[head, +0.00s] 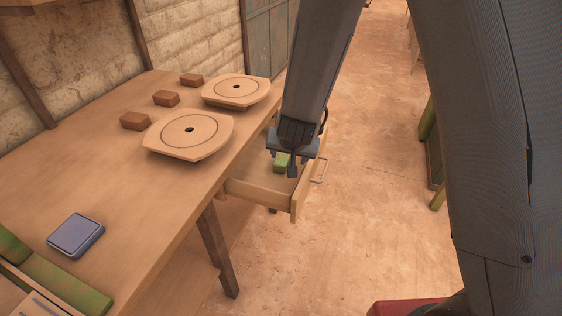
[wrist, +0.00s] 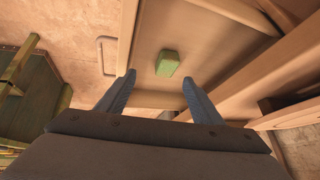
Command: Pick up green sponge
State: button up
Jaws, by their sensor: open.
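The green sponge (head: 281,163) lies on the floor of an open drawer (head: 262,193) in the head view. In the wrist view the sponge (wrist: 168,63) shows whole, beyond the fingertips and between their lines. My gripper (head: 283,165) is over the drawer in the head view, and one finger hangs beside the sponge. In the wrist view my gripper (wrist: 158,80) has its two fingers spread wide with nothing between them. I see no contact with the sponge.
The drawer's front with its handle (head: 319,171) is on the right. The wooden table (head: 110,200) holds two round-holed boards (head: 236,89), several brown blocks (head: 166,98) and a blue box (head: 75,234). The floor (head: 350,220) right of the drawer is clear.

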aim_at(278, 164)
jog(key=w+a+f+t+h, duration=0.1)
jog(key=f, duration=0.1)
jog(key=a+f+m+t+h+p, duration=0.1)
jog(key=a+f, duration=0.1)
jog(key=w+a+f+t+h, duration=0.1)
jog(key=a+f, duration=0.1)
jog(key=shift+w+a, duration=0.1)
jog(key=shift+w, duration=0.25)
jog(key=shift+s+a+f+m+t+h+p, duration=0.1)
jog(key=shift+s+f+m+t+h+p, duration=0.3)
jog(key=shift+f+t+h, duration=0.35)
jog(key=shift+x, duration=1)
jog(key=p+x, duration=0.1)
jog(key=x, duration=0.4)
jog(key=shift+w+p, duration=0.3)
jog(key=shift+w, duration=0.05)
jog(key=c, duration=1.1)
